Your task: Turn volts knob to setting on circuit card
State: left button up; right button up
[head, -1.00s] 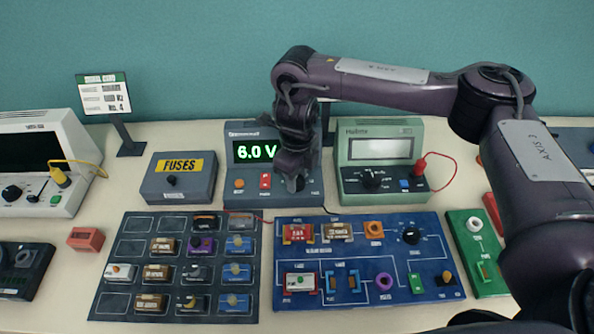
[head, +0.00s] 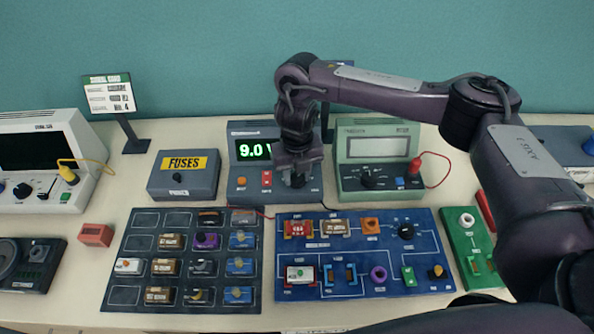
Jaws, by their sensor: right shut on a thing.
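The grey power supply box (head: 237,199) stands at the back centre, and its green display (head: 253,150) shows 9.0 V. My right gripper (head: 298,178) points down at the right part of its front panel and is shut on the volts knob, which the fingers mostly hide. A sign card (head: 108,97) on a dark stand is at the back left; its small text is too small to read surely, though a line like "No. 4" shows. My left gripper is not in view.
A green meter (head: 379,150) stands right of the supply, a fuses box (head: 184,183) left of it. A dark parts tray (head: 143,222) and a blue circuit board (head: 330,257) lie in front. A red lead (head: 438,172) loops beside the meter.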

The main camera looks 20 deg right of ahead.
aim_at(297, 177)
jog(key=shift+w+r, duration=0.15)
dwell(0.3)
jog(key=o, duration=1)
jog(key=shift+c, duration=0.2)
notch_tip(297, 177, up, 8)
jog(key=shift+f, duration=0.2)
